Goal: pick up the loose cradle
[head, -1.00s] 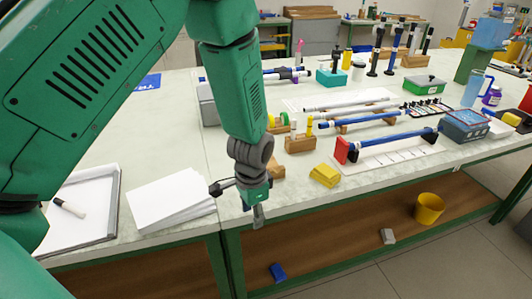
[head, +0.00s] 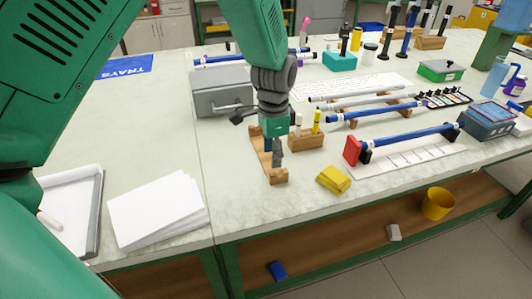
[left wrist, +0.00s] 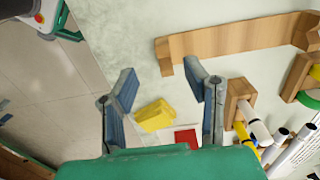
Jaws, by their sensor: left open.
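The loose cradle (head: 280,177) is a long wooden piece with raised ends, lying on the bench near its front edge in the head view. It also shows in the left wrist view (left wrist: 230,40), lying across the top. My left gripper (head: 277,166) points down in front of the cradle in the head view and hides part of it. In the left wrist view its two fingers (left wrist: 160,82) are spread apart with nothing between them, and the cradle lies beyond them, up and to the right. Contact is not visible. My right gripper is not in view.
A wooden marker block (head: 306,141) stands close right of the cradle, and a yellow block (head: 333,179) lies near the front edge. A grey box (head: 222,92) stands behind. White paper sheets (head: 157,210) lie left. Blue rods (head: 410,135) lie right.

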